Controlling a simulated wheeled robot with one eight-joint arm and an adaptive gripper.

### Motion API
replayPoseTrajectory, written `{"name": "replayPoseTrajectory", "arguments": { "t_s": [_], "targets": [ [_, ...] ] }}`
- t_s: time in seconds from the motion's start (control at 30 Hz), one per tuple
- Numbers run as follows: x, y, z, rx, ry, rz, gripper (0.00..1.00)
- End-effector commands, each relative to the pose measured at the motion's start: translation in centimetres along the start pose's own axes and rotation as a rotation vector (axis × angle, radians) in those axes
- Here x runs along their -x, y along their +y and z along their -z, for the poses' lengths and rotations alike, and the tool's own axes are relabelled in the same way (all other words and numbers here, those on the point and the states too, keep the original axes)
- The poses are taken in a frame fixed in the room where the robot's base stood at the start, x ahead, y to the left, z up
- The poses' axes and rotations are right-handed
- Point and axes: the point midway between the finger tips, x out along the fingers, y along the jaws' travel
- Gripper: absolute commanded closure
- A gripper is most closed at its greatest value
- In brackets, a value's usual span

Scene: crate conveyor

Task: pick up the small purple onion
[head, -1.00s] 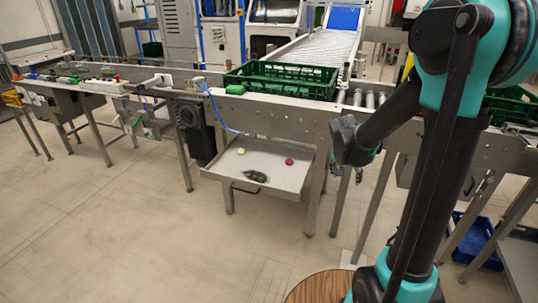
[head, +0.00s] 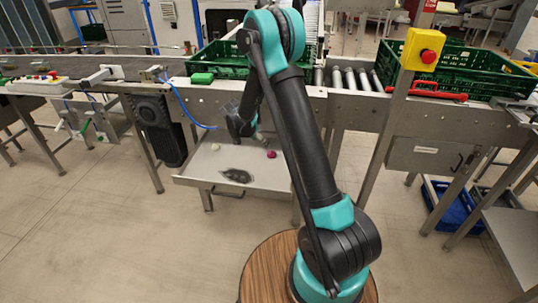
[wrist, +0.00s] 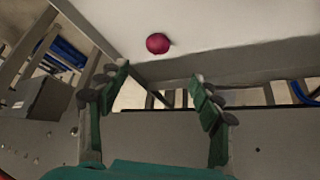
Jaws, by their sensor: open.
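The small purple onion (head: 271,154) lies on a metal tray (head: 205,174) below the conveyor. In the wrist view the onion (wrist: 158,43) shows as a dark pink-red ball on the pale tray, above and ahead of the gap between the fingers. My gripper (wrist: 160,82) is open and empty, with its two green-padded fingers spread apart. In the head view my gripper (head: 240,125) hangs above the back of the tray, up and to the left of the onion. It is apart from the onion.
A pale round item (head: 215,147) and a dark flat item (head: 237,176) also lie on the tray. The conveyor frame (head: 345,108) rises behind the tray. A green crate (head: 205,62) stands on the conveyor. A yellow box with a red button (head: 423,49) is at right.

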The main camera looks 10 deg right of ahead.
Motion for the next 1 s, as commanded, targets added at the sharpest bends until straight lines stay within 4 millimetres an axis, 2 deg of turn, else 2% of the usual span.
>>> {"name": "replayPoseTrajectory", "arguments": {
  "t_s": [0.1,0.3,0.4,0.67,0.83,1.0],
  "targets": [
    [-2.5,0.0,0.0,0.0,0.0,0.0,0.35],
    [-6.2,0.0,0.0,0.001,0.0,0.0,0.35],
    [-7.4,0.0,0.0,0.001,0.0,0.0,0.35],
    [-9.1,0.1,-0.1,0.001,0.0,0.0,0.35],
    [-11.6,0.4,-0.3,0.001,0.0,0.001,0.35],
    [-13.2,0.3,-0.4,0.001,0.0,0.001,0.35]
  ]
}}
